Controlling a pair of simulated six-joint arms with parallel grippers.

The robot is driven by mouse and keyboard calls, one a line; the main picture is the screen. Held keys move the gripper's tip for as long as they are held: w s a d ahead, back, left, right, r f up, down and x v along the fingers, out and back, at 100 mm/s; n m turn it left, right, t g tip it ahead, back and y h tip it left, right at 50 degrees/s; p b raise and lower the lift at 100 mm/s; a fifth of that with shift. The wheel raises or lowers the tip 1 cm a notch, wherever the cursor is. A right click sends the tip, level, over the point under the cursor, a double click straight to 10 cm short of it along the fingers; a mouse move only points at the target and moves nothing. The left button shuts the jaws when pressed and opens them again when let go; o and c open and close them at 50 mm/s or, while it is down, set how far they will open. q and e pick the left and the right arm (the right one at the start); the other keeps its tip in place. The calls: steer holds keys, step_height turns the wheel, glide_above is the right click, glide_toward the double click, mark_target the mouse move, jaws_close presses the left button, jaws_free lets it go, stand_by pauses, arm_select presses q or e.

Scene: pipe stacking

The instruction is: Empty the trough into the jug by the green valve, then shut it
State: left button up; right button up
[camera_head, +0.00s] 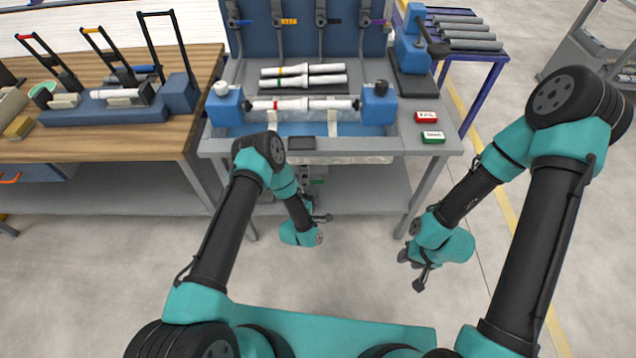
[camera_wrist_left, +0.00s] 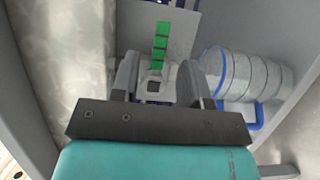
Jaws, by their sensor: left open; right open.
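The green valve handle (camera_wrist_left: 161,42) shows in the left wrist view as a bright green bar, running lengthwise from a pale valve body. My left gripper (camera_wrist_left: 158,65) is open, with one finger on each side of the valve body; I cannot tell whether they touch it. The clear jug (camera_wrist_left: 240,75) with blue parts lies to the right of the valve in that view. In the head view the blue-lined trough (camera_head: 230,133) is set in the bench top. My left arm reaches down in front of the bench, below the trough. My right gripper (camera_head: 411,270) is open and empty.
A pipe (camera_head: 290,104) spans two blue holders over the trough, with more pipes (camera_head: 304,81) behind. A wooden table (camera_head: 120,150) stands left. The floor around my right gripper is clear.

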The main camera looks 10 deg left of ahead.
mark_target(318, 181)
arm_select(q)
steer(key=x, duration=0.6)
steer(key=shift+s, duration=0.1)
jaws_close()
stand_by(0.4)
